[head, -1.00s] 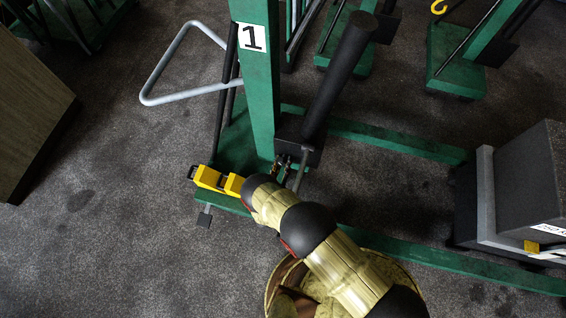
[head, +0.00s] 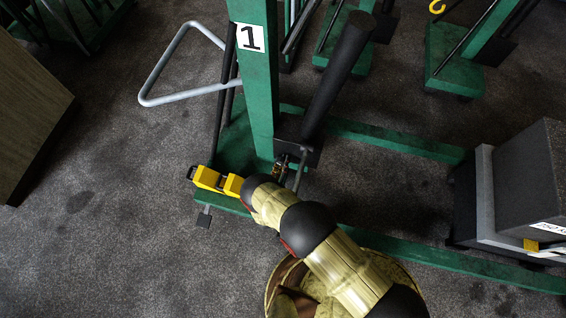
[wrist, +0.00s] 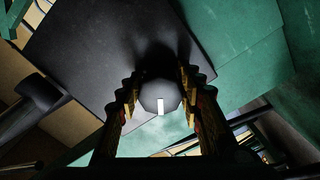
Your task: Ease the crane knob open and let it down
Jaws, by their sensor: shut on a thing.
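The crane is the green frame with an upright post (head: 254,95) labelled 1. Its dark round knob (wrist: 160,92) with a white mark shows in the middle of the wrist view. My gripper (wrist: 159,88) has one toothed finger on each side of the knob and is shut on it. In the head view my gripper (head: 279,170) is at the foot of the post, beside the black pump block (head: 311,155); the knob itself is hard to make out there. A thick black cylinder (head: 338,72) rises from the block.
A yellow part (head: 215,180) sits on the crane's base left of my gripper. A grey bent handle (head: 160,70) sticks out left of the post. A dark grey block (head: 525,185) stands at the right. Bare floor (head: 110,240) lies at the lower left.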

